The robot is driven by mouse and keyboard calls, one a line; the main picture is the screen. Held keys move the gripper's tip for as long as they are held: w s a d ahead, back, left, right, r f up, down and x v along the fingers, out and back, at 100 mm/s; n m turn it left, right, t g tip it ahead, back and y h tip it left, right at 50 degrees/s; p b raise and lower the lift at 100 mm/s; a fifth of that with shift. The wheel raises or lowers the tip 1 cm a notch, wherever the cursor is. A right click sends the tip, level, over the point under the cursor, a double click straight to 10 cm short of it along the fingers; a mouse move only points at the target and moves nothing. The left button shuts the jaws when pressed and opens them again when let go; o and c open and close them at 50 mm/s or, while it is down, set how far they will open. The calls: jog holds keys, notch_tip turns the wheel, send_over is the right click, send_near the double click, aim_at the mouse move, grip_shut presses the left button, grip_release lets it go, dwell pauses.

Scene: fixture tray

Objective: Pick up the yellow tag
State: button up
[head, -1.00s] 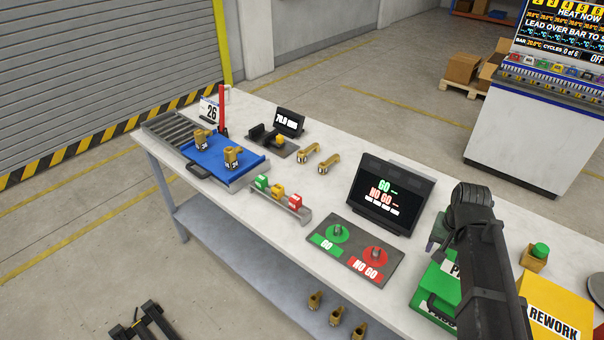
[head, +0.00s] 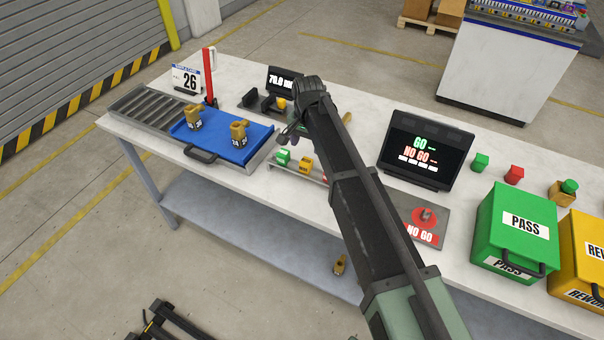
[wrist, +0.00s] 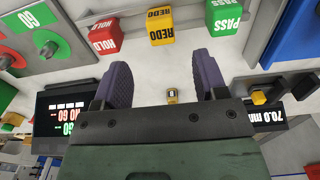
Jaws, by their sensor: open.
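The yellow tag (head: 306,164) stands in a light rack between the green tag (head: 283,157) and the red tag, which my arm partly hides. In the wrist view the yellow tag (wrist: 161,28) reads REDO, with the red HOLD tag (wrist: 105,37) on its left and the green PASS tag (wrist: 223,17) on its right. My gripper (head: 289,137) is just above and behind the rack in the head view. In the wrist view my gripper (wrist: 163,72) has its two purple fingers spread apart with nothing held. The yellow tag lies beyond the fingertips, roughly in line with the gap.
A blue tray (head: 236,147) with brass fittings is left of the rack. A gauge with a small display (head: 285,81) stands behind. The GO/NO GO screen (head: 424,148), green PASS bin (head: 513,232) and yellow bin (head: 581,265) are on the right.

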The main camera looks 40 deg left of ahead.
aim_at(306, 160)
notch_tip(306, 160, down, 9)
jog(key=b, duration=0.7)
jog(key=shift+a+f+b, duration=0.1)
jog(key=shift+b, duration=0.25)
jog(key=shift+r, duration=0.25)
jog(key=c, duration=1)
jog(key=shift+r+p, duration=0.1)
jog(key=shift+p, duration=0.25)
